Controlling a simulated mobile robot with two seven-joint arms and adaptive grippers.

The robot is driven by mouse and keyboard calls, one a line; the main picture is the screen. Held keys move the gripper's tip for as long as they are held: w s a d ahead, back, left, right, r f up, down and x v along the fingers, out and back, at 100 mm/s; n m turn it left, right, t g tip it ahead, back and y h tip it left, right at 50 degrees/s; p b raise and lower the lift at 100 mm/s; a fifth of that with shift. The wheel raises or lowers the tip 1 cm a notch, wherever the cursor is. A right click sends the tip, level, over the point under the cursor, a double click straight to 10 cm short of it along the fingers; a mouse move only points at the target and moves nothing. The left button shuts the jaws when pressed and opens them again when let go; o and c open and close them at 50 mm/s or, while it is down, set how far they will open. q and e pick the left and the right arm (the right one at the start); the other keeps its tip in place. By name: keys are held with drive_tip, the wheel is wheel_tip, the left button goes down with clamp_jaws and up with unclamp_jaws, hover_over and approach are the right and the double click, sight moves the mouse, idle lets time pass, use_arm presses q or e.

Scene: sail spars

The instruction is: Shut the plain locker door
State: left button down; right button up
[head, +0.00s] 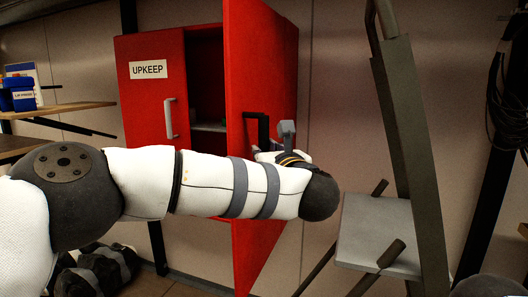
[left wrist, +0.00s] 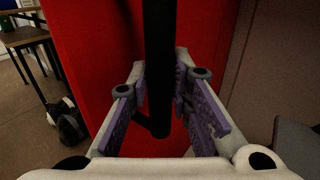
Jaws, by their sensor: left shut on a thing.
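The red locker has a left door (head: 150,85) labelled UPKEEP, which is closed and has a light grey handle (head: 170,118). The plain red door (head: 262,60) on the right has no label and stands wide open, swung out towards me. It bears a black bar handle (head: 250,118). My left gripper (head: 278,148) is at this handle, partly hidden behind my own forearm. In the left wrist view, the black handle (left wrist: 160,60) stands between the purple-padded fingers of my left gripper (left wrist: 170,100), which is shut on it. My right gripper is not in view.
The dark locker opening shows an inner shelf (head: 210,127). At the right stand a dark slanted post (head: 405,130) and a grey plate (head: 375,235). A wooden shelf (head: 60,110) with blue boxes (head: 18,95) is at the left.

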sight(233, 144)
use_arm(q)
drive_tip(key=a, duration=0.2)
drive_tip(key=w+a, duration=0.1)
drive_tip(key=a, duration=0.1)
drive_tip(key=a+r+p, duration=0.1)
drive_tip(key=a, duration=0.2)
drive_tip(key=shift+w, duration=0.35)
drive_tip(key=shift+w+a, duration=0.15)
drive_tip(key=shift+a, duration=0.3)
drive_tip(key=shift+f, duration=0.1)
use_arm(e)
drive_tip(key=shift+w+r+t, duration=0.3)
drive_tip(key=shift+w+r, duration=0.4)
use_arm(q)
drive_tip(key=w+a, duration=0.4)
drive_tip(key=a, duration=0.3)
drive_tip(key=shift+b, duration=0.45)
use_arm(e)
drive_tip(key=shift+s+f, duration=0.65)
use_arm(q)
drive_tip(key=shift+f, duration=0.1)
